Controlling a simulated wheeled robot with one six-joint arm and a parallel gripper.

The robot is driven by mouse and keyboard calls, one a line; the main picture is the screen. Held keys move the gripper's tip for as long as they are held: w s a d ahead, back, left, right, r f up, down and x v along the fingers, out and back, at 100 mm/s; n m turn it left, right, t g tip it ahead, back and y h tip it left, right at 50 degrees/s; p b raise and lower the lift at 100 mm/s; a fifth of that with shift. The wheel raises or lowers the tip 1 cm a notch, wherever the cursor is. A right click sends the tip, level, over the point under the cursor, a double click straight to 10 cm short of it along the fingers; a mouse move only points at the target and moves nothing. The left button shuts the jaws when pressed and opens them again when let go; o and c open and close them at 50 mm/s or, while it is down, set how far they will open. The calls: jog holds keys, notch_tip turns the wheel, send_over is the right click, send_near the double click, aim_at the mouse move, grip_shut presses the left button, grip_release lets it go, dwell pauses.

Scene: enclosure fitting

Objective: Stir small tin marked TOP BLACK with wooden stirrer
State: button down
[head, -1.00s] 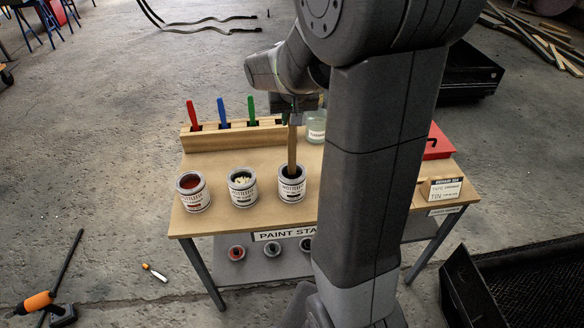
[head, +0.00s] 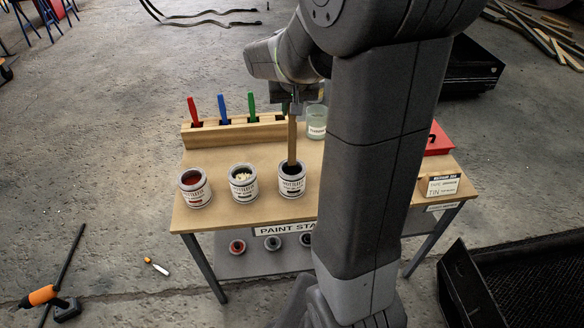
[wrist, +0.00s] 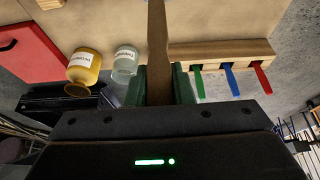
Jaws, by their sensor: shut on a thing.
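My gripper (head: 295,106) is shut on the wooden stirrer (head: 292,140) and holds it almost upright. The stirrer's lower end is inside the rightmost of three tins on the bench top, a tin with black contents (head: 292,184); its tip is hidden in the tin. The print on this tin is too small to read. In the wrist view, the green jaws of my gripper (wrist: 159,85) close around the stirrer (wrist: 157,40) from both sides; the tin is not visible there.
Behind is a wooden rack (head: 236,133) with red, blue and green handled tools. A glass jar (head: 316,122) and a red box (head: 438,142) are farther right. My arm hides part of the bench.

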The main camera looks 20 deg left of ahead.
notch_tip(320, 180, up, 5)
jog(key=p, duration=0.3)
jog(key=shift+p, duration=0.4)
jog(key=shift+a, duration=0.1)
